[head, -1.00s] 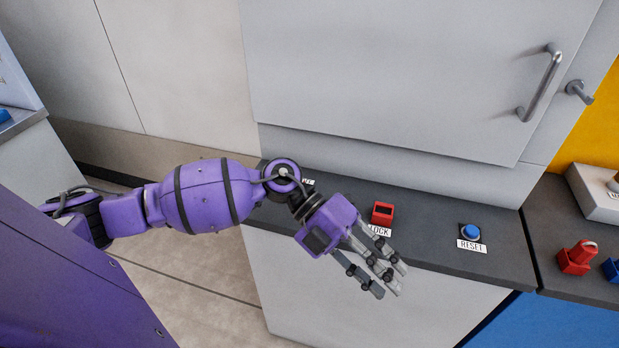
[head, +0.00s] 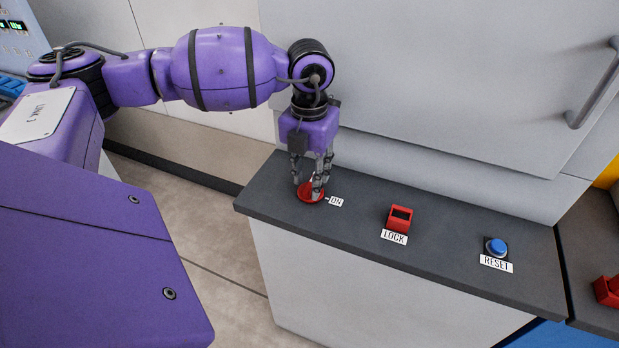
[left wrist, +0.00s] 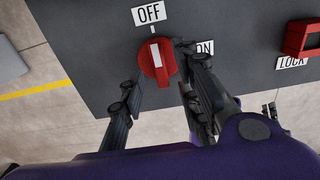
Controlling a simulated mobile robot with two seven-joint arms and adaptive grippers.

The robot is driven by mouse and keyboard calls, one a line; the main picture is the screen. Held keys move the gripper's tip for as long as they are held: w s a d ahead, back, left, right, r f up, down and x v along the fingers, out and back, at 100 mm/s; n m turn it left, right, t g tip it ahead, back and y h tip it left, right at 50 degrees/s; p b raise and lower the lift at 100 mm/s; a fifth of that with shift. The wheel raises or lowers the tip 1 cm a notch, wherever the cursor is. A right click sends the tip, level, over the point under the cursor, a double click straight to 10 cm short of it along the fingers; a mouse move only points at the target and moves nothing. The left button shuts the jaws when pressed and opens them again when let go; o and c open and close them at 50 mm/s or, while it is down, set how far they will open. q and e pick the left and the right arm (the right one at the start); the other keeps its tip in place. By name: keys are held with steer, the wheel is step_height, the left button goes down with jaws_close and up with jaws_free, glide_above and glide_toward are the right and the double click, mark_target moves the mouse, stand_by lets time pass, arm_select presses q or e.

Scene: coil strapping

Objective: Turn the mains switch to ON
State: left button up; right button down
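The mains switch is a red round knob (head: 307,199) near the left end of the dark counter top. In the left wrist view the knob (left wrist: 158,62) has a white line that points up to the OFF label (left wrist: 149,13). The ON label (left wrist: 204,47) is to its right, partly covered by a finger. My left gripper (head: 309,188) points down over the knob. Its fingers (left wrist: 162,66) are apart, on either side of the knob and close to it; I cannot tell whether they touch it. My right gripper is not in view.
Right of the switch on the counter (head: 440,262) are a red LOCK part (head: 400,217) and a blue RESET button (head: 497,247). A grey cabinet wall (head: 420,100) with a handle (head: 592,90) rises behind. The counter between switch and LOCK part is clear.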

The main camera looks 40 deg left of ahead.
arm_select(q)
steer(key=shift+f, duration=0.65)
jaws_close()
